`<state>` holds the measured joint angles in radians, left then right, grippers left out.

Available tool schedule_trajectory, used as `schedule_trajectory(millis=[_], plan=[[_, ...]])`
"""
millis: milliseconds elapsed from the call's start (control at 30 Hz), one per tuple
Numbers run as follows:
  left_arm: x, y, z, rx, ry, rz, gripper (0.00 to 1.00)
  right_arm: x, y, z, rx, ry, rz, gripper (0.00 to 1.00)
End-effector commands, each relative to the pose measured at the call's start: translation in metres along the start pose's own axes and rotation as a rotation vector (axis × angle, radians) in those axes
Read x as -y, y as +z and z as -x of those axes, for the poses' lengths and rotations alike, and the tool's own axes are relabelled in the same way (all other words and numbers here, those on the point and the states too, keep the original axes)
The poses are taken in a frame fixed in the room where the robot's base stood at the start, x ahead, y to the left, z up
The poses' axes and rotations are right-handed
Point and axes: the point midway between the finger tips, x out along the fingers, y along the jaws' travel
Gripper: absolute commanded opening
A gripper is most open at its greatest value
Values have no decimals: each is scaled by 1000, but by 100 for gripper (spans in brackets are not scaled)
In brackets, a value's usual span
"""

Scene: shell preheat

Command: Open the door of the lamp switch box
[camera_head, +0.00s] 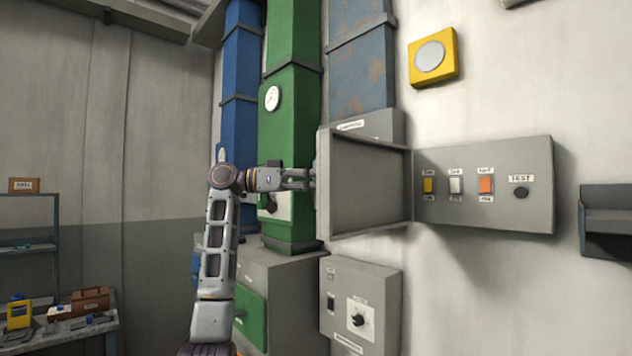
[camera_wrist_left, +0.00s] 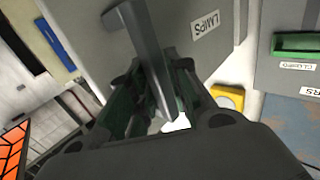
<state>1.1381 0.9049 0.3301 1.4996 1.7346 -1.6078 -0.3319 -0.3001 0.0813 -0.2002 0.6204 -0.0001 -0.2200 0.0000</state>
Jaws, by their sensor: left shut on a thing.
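The grey lamp switch box (camera_head: 535,215) is on the wall at the right of the head view. Its door (camera_head: 370,187) stands wide open, swung out to the left, with its inner face showing. Inside the box are yellow, white and orange switches and a TEST button. My left gripper (camera_head: 312,179) is at the door's free edge; the door hides its fingertips there. In the left wrist view the gripper (camera_wrist_left: 155,112) is shut on the door's grey bar handle (camera_wrist_left: 143,45), beside the LAMPS label (camera_wrist_left: 205,26). My right gripper is not in view.
A smaller grey box with a knob (camera_head: 360,312) is below the door. A yellow box (camera_head: 433,57) is above the switch box. A shelf (camera_head: 608,212) is at far right.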

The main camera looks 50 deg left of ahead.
Motion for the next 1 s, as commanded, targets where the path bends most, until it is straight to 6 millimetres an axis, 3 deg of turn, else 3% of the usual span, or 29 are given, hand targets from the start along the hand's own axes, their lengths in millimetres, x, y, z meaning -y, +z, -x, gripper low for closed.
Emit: schedule_trajectory(millis=[167,200,300,733,1000], plan=[[0,1,0,3,0,0,0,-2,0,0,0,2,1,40],[0,1,0,3,0,0,23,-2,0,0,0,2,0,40],[0,1,0,3,0,0,36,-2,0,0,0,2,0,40],[0,0,2,1,0,0,36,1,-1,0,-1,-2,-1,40],[0,0,24,1,-1,2,36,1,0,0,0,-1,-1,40]])
